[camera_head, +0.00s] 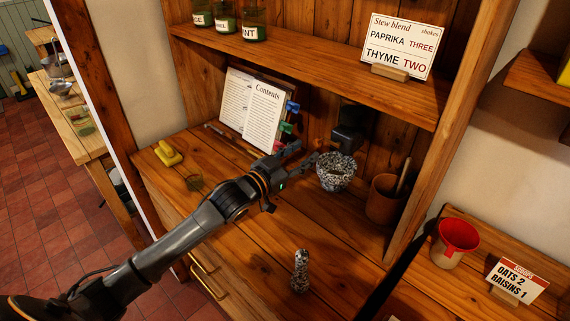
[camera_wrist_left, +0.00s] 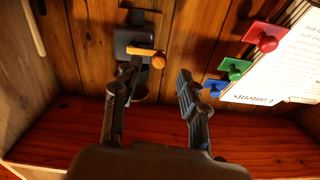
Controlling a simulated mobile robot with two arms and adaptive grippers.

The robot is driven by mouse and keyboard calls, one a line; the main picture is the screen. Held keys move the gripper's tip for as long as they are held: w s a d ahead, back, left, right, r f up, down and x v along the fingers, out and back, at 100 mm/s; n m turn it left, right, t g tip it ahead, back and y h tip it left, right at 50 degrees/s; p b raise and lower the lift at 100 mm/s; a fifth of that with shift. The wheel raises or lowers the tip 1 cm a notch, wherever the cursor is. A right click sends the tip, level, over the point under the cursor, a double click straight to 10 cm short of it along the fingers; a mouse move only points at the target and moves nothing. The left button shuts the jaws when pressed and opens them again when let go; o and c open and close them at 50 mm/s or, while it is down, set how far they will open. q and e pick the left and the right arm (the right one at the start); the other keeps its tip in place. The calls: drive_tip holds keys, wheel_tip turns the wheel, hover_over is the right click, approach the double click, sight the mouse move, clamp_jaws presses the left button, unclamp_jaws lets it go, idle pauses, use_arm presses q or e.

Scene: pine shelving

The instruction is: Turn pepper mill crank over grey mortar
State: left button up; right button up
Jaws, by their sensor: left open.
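The pepper mill (camera_head: 347,136) is a dark box on the back boards, above and behind the grey speckled mortar (camera_head: 336,173). In the left wrist view the mill (camera_wrist_left: 133,42) shows an orange crank arm (camera_wrist_left: 140,51) with a round knob (camera_wrist_left: 158,61). My left gripper (camera_head: 305,152) is open, left of the mortar in the head view. In the wrist view its fingertips (camera_wrist_left: 160,70) stand apart, with the knob between their lines of reach, closer to the left finger. Contact cannot be told. The crank cannot be made out in the head view. My right gripper is out of view.
An open book (camera_head: 262,110) with coloured tabs stands left of the mill. A brown pot (camera_head: 383,200) is right of the mortar, and a speckled pestle (camera_head: 300,272) stands in front. A shelf (camera_head: 300,62) with jars and a recipe card (camera_head: 402,46) overhangs them.

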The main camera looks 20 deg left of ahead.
use_arm(q)
drive_tip(key=v, duration=0.7)
